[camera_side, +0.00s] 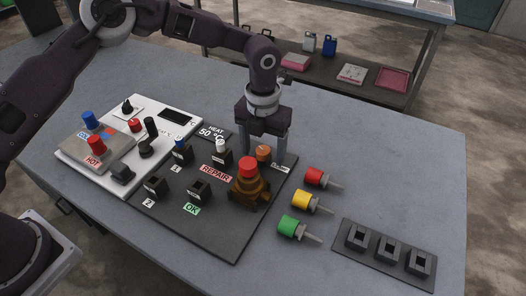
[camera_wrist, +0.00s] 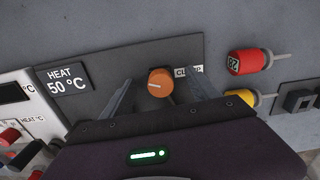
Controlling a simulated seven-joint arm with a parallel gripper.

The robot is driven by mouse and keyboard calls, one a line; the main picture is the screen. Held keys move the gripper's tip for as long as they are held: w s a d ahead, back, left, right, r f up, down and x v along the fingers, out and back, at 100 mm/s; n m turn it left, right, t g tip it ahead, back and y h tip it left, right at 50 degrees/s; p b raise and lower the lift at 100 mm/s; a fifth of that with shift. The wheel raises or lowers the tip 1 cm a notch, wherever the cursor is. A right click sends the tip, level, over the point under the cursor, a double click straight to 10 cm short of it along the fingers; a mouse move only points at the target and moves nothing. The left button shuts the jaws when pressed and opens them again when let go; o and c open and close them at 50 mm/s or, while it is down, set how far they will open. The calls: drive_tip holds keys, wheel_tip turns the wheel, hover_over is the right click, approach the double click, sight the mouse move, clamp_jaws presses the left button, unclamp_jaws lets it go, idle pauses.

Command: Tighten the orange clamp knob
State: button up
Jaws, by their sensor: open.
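The orange clamp knob (camera_side: 264,152) stands near the back right edge of the dark panel (camera_side: 203,238). In the wrist view the orange clamp knob (camera_wrist: 160,84) shows its round top with a pale line on it, left of a label that is partly hidden. My gripper (camera_side: 268,157) points down over the knob with its fingers apart. In the wrist view my gripper (camera_wrist: 160,88) has one finger on each side of the knob, with gaps visible between. It is open. I cannot tell how far down the fingertips reach beside the knob.
A brown fixture with a red top (camera_side: 248,168) stands just in front of the knob. Red (camera_side: 315,176), yellow (camera_side: 302,200) and green (camera_side: 289,225) plugs lie to the right, near a black socket block (camera_side: 383,266). A white control panel (camera_side: 75,157) lies left.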

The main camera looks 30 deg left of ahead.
drive_tip(key=n, duration=1)
drive_tip(key=shift+f, duration=0.3)
clamp_jaws()
